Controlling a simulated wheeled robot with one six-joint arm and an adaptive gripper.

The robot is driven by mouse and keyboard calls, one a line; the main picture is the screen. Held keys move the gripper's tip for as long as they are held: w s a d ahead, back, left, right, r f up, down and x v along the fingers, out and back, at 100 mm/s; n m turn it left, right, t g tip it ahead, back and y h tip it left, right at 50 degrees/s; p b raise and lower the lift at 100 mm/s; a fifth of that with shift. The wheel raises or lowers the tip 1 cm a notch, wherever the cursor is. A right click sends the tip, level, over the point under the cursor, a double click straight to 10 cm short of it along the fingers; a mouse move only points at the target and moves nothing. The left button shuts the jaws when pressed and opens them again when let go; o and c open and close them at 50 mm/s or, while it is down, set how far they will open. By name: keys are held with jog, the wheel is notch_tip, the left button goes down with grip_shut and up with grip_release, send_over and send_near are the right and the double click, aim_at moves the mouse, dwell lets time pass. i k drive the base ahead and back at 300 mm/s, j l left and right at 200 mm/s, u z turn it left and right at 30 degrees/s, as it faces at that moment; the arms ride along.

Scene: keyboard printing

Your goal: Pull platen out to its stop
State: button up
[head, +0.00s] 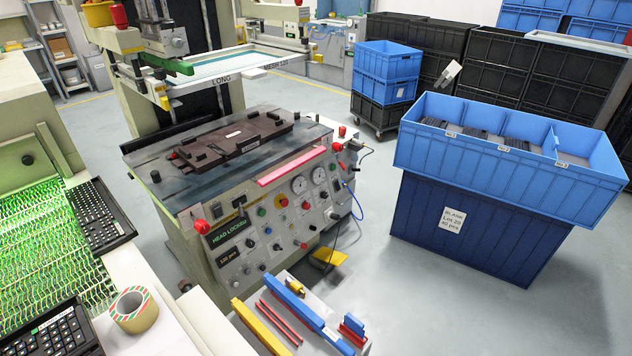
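The printing press (270,215) stands in the middle of the head view. On its flat dark top lies the platen, a dark brown fixture plate (215,147) with raised blocks and a small white label. A pink-red bar (292,166) runs along the front edge of the press top, above the gauges. My gripper is not in view.
The front panel has gauges, knobs and a HEAD LOCKED display (228,232). A tool tray (330,318) stands in front. Blue bins (470,225) stand at right. At left are a green-lit conveyor (50,250), keyboards (97,217) and a tape roll (133,310).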

aim_at(244, 178)
jog(key=i+l+u, duration=0.15)
jog(key=i+u, duration=0.2)
jog(key=i+l+u, duration=0.35)
jog(key=k+l, duration=0.15)
jog(key=l, duration=0.25)
jog(key=i+l+u, duration=0.1)
jog(key=l, duration=0.4)
jog(key=l+u, duration=0.1)
jog(key=l, duration=0.4)
jog(key=i+l+u, duration=0.1)
jog(key=i, duration=0.25)
jog(key=i+l+u, duration=0.1)
jog(key=i, duration=0.25)
